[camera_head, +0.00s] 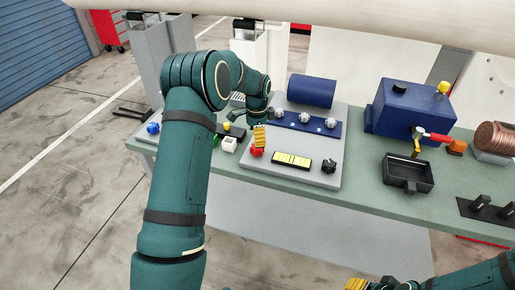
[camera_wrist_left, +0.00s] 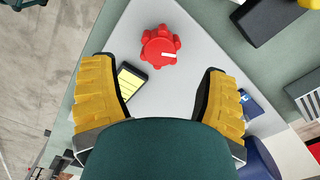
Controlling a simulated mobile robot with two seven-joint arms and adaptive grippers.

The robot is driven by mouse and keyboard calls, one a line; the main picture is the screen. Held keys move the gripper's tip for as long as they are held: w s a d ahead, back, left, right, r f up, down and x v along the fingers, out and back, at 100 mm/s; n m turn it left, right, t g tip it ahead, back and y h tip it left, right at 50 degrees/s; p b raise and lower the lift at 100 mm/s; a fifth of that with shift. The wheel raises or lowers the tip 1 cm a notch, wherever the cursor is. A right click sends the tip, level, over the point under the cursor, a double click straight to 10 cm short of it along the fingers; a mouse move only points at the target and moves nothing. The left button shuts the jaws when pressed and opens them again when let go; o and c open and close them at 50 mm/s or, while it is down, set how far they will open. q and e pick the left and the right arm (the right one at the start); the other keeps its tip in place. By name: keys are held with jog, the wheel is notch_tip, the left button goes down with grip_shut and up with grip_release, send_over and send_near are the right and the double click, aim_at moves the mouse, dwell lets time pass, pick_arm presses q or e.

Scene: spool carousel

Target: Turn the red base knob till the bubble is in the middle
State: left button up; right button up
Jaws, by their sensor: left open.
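The red base knob (camera_head: 257,151) sits at the front left of the grey base plate (camera_head: 325,181). In the left wrist view the lobed red knob (camera_wrist_left: 160,45) has a white mark on top. The level (camera_head: 292,160) is a yellow vial in a black frame, right of the knob; it is partly hidden by a finger in the wrist view (camera_wrist_left: 130,82). I cannot make out the bubble. My left gripper (camera_head: 260,136) is open above the knob, its fingers (camera_wrist_left: 157,78) apart with nothing between them. My right gripper (camera_head: 356,285) shows only partly at the bottom edge.
A black knob (camera_head: 329,166) stands right of the level. Behind are a blue strip with silver domes (camera_head: 304,118) and a blue cylinder (camera_head: 311,91). A white cube (camera_head: 229,144) lies left of the plate. A black tray (camera_head: 408,186) and blue box (camera_head: 407,110) stand to the right.

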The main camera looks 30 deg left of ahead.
aim_at(257, 150)
pick_arm(q)
notch_tip(257, 150, down, 6)
jog(key=shift+f, duration=0.2)
jog(key=c, duration=1.2)
